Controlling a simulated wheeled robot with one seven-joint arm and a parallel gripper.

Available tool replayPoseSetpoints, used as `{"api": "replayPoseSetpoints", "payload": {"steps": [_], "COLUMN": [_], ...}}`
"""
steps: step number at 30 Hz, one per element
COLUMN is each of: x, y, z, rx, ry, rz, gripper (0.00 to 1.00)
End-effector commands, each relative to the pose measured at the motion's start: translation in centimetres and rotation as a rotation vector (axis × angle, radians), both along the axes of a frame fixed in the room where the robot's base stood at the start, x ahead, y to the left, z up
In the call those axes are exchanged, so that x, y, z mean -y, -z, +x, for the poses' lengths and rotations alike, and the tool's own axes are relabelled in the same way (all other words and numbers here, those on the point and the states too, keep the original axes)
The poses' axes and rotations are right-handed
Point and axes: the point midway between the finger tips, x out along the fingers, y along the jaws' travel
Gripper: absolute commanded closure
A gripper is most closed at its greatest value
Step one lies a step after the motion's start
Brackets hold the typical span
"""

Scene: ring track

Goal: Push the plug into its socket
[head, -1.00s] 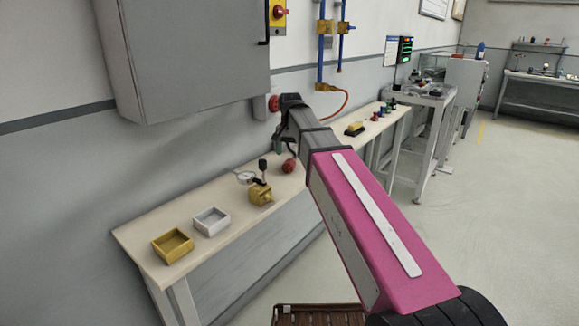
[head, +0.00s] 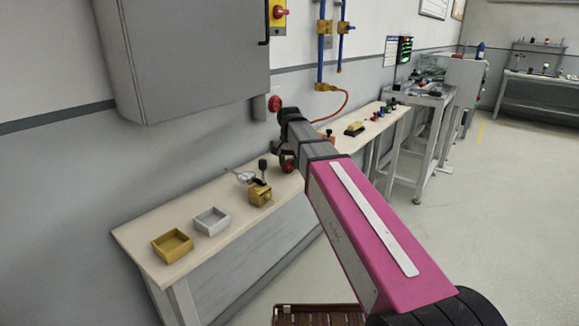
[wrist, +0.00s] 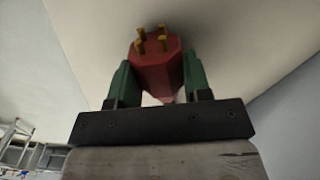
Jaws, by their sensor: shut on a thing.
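The red plug (wrist: 158,72) has several brass pins that point up in the wrist view. My gripper (wrist: 157,80) is shut on it, with one green finger on each side of its body. In the head view the plug (head: 287,166) is a small red patch beneath the dark end of my arm, above the bench and partly hidden. A red round fitting (head: 274,103) on a grey wall box may be the socket. It is above and apart from the plug, and its face is too small to read.
The bench (head: 150,227) holds a yellow tray (head: 172,245), a white tray (head: 212,221) and a brass block (head: 260,195) with a dark-knobbed lever. A grey cabinet (head: 190,55) juts from the wall at upper left. The floor at right is clear.

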Motion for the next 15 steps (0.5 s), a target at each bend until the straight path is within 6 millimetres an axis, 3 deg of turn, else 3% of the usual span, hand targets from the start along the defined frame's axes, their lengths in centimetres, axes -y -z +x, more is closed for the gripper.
{"api": "replayPoseSetpoints", "payload": {"steps": [8, 15], "x": [0.0, 0.0], "y": [-0.7, -4.2], "z": [0.0, 0.1], "rx": [0.0, 0.002], "ry": [0.0, 0.0], "rz": [0.0, 0.0], "gripper": [0.85, 0.85]}}
